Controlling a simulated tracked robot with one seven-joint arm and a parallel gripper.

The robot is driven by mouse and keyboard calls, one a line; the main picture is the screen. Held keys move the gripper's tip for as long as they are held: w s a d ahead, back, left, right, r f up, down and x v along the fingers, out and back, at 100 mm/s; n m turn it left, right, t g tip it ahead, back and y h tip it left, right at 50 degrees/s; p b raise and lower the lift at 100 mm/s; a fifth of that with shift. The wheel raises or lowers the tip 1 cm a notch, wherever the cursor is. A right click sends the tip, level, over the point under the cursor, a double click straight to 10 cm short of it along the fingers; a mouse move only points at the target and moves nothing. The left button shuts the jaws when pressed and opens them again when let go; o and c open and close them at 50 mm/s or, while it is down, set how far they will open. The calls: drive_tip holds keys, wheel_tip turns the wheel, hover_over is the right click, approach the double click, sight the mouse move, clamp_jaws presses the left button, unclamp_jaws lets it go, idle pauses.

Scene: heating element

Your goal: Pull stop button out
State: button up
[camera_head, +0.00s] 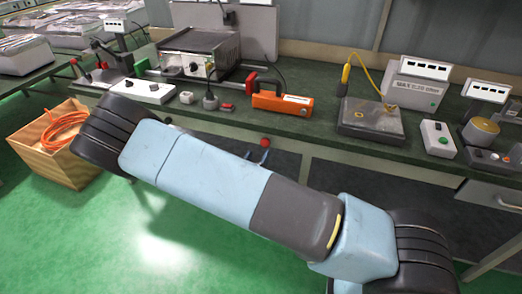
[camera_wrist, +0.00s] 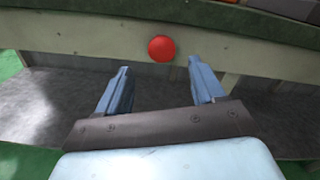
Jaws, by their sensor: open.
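The stop button is a round red knob (camera_wrist: 161,48) on the front face of the bench, below the top edge. In the wrist view it shows ahead of my gripper (camera_wrist: 158,76), between the lines of the two blue fingers and slightly nearer the right one. The fingers are apart and nothing is between them. In the head view the red knob (camera_head: 265,142) shows just above the blue fingers of my gripper (camera_head: 257,156), at the bench's front edge. My arm hides the area below it.
The green bench top (camera_head: 330,128) holds an orange tool (camera_head: 282,103), a metal heater box (camera_head: 198,55), a grey plate (camera_head: 370,118) and several small devices. A wooden crate with orange cable (camera_head: 48,150) stands on the floor at left. A drawer (camera_head: 490,196) is at right.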

drive_tip(key=v, duration=0.7)
drive_tip(key=shift+s, duration=0.15)
drive_tip(key=s+d+r+m+g+h, duration=0.1)
drive_tip(key=d+r+m+g+h, duration=0.1)
drive_tip(key=d+r+m+g, duration=0.65)
drive_tip(key=s+d+r+m+g+h, duration=0.2)
drive_tip(key=d+r+m+g, duration=0.4)
drive_tip(key=d+r+m, duration=0.55)
drive_tip(key=s+d+r+m+t+y, duration=0.1)
drive_tip(key=s+d+r+m+y, duration=0.2)
drive_tip(key=r, duration=0.8)
drive_tip(key=s+d+r+m+t+y, duration=0.2)
drive_tip(key=s+r+m+y, duration=0.5)
drive_tip(key=s+r+m, duration=0.4)
drive_tip(key=s+m, duration=0.1)
drive_tip(key=s, duration=0.2)
drive_tip(key=shift+s+d+r+m, duration=0.2)
drive_tip(key=shift+d+r+m, duration=0.1)
drive_tip(key=shift+d+r, duration=0.1)
drive_tip(key=shift+c, duration=0.3)
